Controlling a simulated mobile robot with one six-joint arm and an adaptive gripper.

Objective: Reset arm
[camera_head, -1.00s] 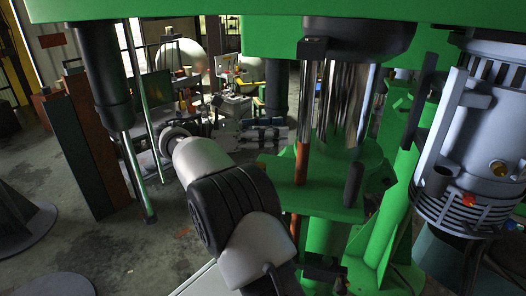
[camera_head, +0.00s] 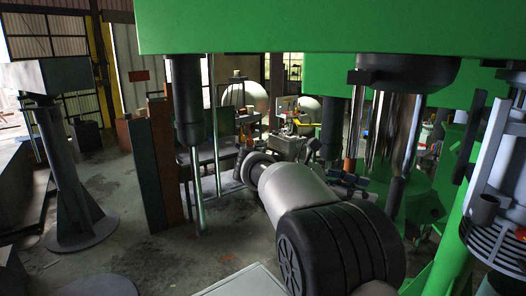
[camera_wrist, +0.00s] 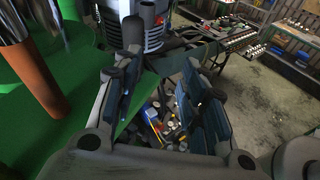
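My arm reaches forward from the lower middle of the head view, beside the green disperser frame (camera_head: 235,32). My gripper (camera_wrist: 165,65) shows in the wrist view with its two dark, blue-padded fingers spread apart. Nothing is held between them; a green surface and small coloured items on the floor side show through the gap. In the head view the gripper is partly hidden behind my arm. The polished metal vessel (camera_head: 392,130) hangs under the green frame, to the right of my arm.
A dark post (camera_head: 187,100) with a thin rod stands left of my arm. A grey motor-like unit (camera_head: 500,185) is at the right edge. A grey pillar (camera_head: 62,165) stands far left. Shelves (camera_wrist: 290,50) are in the wrist view's upper right. Floor (camera_head: 120,190) is open at left.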

